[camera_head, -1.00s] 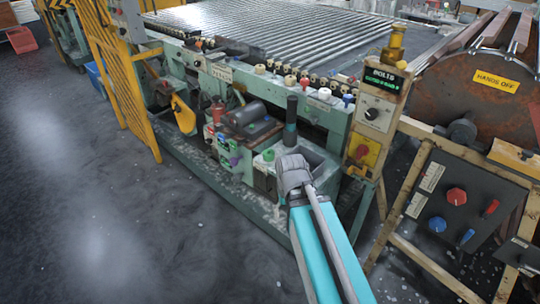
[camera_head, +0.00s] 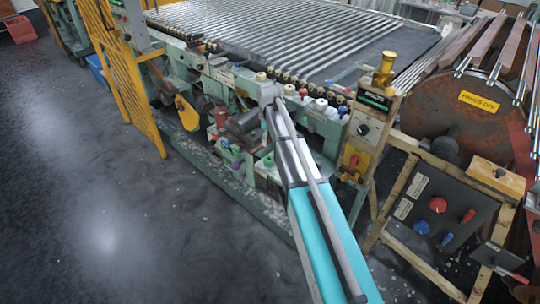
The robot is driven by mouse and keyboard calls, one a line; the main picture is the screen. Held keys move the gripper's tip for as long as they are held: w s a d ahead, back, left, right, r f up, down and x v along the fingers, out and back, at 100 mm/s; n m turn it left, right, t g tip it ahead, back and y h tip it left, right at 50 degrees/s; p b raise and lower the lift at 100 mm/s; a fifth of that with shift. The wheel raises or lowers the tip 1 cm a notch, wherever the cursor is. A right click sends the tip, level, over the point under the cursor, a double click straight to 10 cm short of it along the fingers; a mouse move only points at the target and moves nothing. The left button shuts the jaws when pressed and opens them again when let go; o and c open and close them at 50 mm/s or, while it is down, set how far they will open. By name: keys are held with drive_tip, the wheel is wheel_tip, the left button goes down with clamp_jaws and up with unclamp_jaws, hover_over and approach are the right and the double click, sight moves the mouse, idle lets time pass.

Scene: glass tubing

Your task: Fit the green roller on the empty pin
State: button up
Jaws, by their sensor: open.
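A small green piece (camera_head: 268,160), which looks like the green roller, sits low at the front of the machine, just left of my arm. It is too small to make out its hole. A row of rollers runs along the machine's top rail, with a cream one (camera_head: 261,76), a red one (camera_head: 303,92), a white one (camera_head: 321,104) and a blue one (camera_head: 343,111). I cannot make out the empty pin. My arm reaches up from the lower right to the rail and covers part of it. My gripper is not visible; the arm hides that area.
The pale green machine frame (camera_head: 318,122) carries a bed of metal rods (camera_head: 280,35). A control post (camera_head: 362,130) and a wooden-framed switch panel (camera_head: 436,205) stand right. A yellow guard (camera_head: 128,85) stands left. The dark floor (camera_head: 110,220) at front left is clear.

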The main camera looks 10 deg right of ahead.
drive_tip(key=shift+w+r, duration=0.2)
drive_tip(key=shift+w, duration=0.25)
drive_tip(key=shift+f, duration=0.2)
drive_tip(key=b, duration=0.9)
hover_over(268, 159)
drive_tip(key=s, duration=0.1)
wheel_tip(268, 159, down, 8)
drive_tip(key=shift+f, duration=0.15)
drive_tip(key=f+b, duration=0.3)
drive_tip(key=shift+w+d+f, duration=0.1)
drive_tip(key=shift+w+f, duration=0.2)
drive_tip(key=shift+f+b, duration=0.8)
drive_tip(key=shift+b, duration=0.1)
